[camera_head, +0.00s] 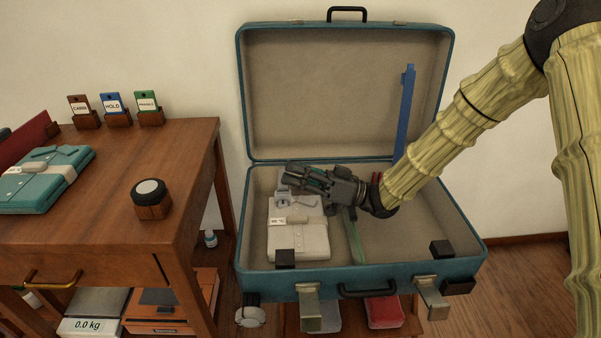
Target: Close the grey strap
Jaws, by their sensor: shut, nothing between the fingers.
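The open teal suitcase (245,222) has its lid raised against the wall. A folded white garment (299,240) lies in its left half. A pale grey piece with a small clasp (283,202) shows at the back of that garment; it may be the grey strap, but my gripper partly covers it and I cannot tell its full shape. My gripper (294,174) is shut and empty, pointing left over the back left of the suitcase. A blue strap (406,112) stands up along the lid's right side. A green strap (356,240) lies right of the garment.
Two metal latches (310,307) (431,297) hang at the suitcase's front, with small black blocks (285,259) (442,248) at its front rim. The suitcase's right half is mostly clear.

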